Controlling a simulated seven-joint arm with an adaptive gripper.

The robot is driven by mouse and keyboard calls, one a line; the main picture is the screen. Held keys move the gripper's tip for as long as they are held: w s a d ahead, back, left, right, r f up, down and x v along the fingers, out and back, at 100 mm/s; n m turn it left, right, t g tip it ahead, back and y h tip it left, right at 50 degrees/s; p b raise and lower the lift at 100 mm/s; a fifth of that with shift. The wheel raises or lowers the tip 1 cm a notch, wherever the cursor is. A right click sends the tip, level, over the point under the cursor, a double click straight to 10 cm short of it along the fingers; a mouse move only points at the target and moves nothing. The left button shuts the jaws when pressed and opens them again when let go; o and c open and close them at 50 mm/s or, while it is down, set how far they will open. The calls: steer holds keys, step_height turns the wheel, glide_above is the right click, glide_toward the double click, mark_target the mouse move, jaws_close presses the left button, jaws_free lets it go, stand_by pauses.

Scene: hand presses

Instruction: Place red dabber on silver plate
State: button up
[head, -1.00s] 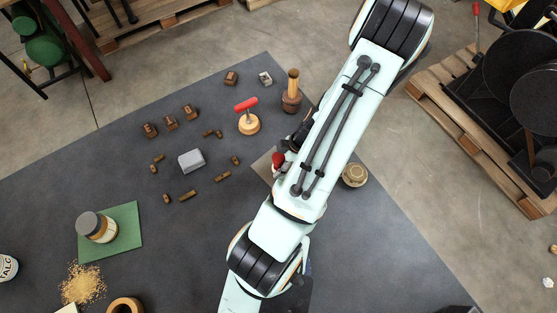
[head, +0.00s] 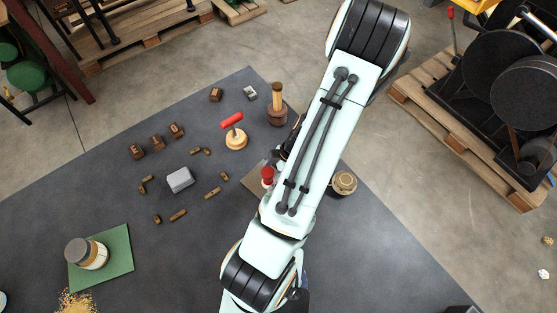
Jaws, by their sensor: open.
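A small red-topped piece, likely the red dabber (head: 267,172), stands roughly upright with a pale lower part, just left of my forearm. It appears to be on a flat grey-brown square, likely the silver plate (head: 253,180), much of which my arm hides. My gripper (head: 283,154) shows only as dark parts at the left edge of the arm, just above and right of the red piece. It is open and appears apart from the red piece. Most of the gripper is hidden under the arm.
Left are a grey block (head: 180,180), several brown blocks and a jar (head: 85,253) on a green mat (head: 120,245). A round brass-coloured piece (head: 344,183) is right of my arm.

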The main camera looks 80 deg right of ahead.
steer(key=v, duration=1)
steer(key=shift+r, duration=0.15)
